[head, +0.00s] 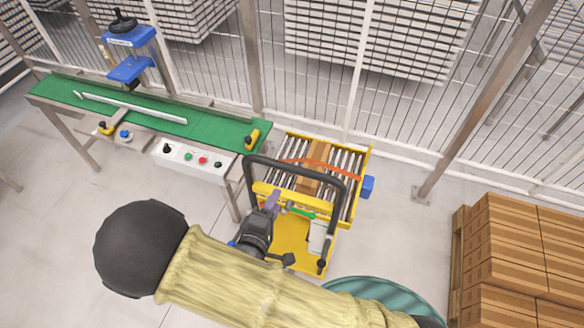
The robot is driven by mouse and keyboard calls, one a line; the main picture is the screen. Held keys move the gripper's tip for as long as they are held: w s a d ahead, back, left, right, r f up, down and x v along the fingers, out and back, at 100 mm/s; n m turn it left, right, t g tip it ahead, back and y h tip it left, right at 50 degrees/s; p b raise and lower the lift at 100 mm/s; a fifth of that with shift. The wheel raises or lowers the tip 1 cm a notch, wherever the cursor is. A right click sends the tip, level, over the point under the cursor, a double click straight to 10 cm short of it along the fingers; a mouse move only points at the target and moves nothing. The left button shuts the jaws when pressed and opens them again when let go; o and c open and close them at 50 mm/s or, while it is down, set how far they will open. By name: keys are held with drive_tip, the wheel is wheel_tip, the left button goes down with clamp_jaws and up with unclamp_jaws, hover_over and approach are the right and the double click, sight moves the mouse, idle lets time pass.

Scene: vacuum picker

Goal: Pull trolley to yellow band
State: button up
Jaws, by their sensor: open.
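The trolley (300,245) is a yellow frame with a roller top and a black hoop handle (290,167), standing on the floor right of the conveyor's end. A brown carton (314,165) lies on its rollers behind an orange strap. My gripper (279,208) is open, at the end of my sleeved arm, over the near side of the trolley and within the outline of the hoop handle. Nothing shows between its fingers. Whether it touches the trolley I cannot tell. I see no yellow band on the floor.
A green-belt conveyor (230,131) with a control box (193,158) stands to the left. A wire fence (400,100) runs behind. Stacked cartons (520,250) on a pallet stand at the right. The floor between trolley and cartons is clear.

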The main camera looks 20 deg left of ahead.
sight(291, 172)
drive_tip(key=p+x, duration=0.3)
drive_tip(key=x, duration=1.1)
drive_tip(key=shift+w+f, duration=0.1)
drive_tip(key=shift+w, duration=0.05)
clamp_jaws()
